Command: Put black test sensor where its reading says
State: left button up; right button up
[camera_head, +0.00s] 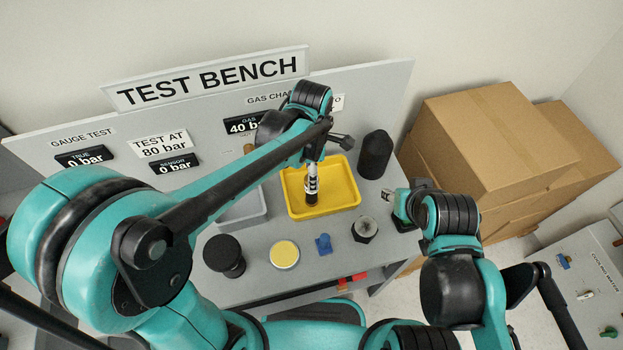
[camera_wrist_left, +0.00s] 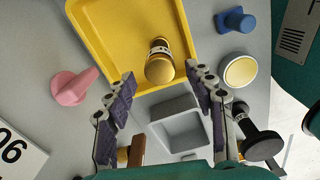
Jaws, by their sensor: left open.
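The black test sensor (camera_head: 312,188), with a pale band and a brass-coloured end, is at the yellow tray (camera_head: 292,207). In the left wrist view the sensor (camera_wrist_left: 160,66) shows its round brass end over the yellow tray (camera_wrist_left: 93,25). My left gripper (camera_wrist_left: 160,72) is open, with one finger on either side of the sensor in that view; no contact is seen. In the head view my left arm hides most of this gripper. My right gripper (camera_head: 391,196) is right of the yellow tray, its jaws too small to judge. The panel's true display (camera_head: 84,157) and sensor display (camera_head: 174,164) read 0 bar.
A grey tray (camera_head: 246,212) stands left of the yellow one. A black cylinder (camera_head: 375,154) stands right. The gas display (camera_head: 241,124) reads 40 bar.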

pick_arm(q)
notch_tip(320, 180, up, 4)
jog(key=shift+p, duration=0.35)
jog(key=shift+a+r, duration=0.15)
jog(key=shift+a, duration=0.1)
jog(key=s+a+r+m+t, duration=0.1)
jog(key=s+a+m+t, duration=0.2)
jog(key=a+m, duration=0.4)
jog(key=s+a+r+m+t, duration=0.2)
jog(key=s+a+m+t, duration=0.2)
jog(key=a+m, duration=0.4)
jog(key=s+m, duration=0.1)
jog(key=m, duration=0.3)
jog(key=shift+s, duration=0.4)
jog(key=shift+f, duration=0.1)
notch_tip(320, 180, down, 8)
jog(key=b, duration=0.7)
jog(key=shift+b, duration=0.4)
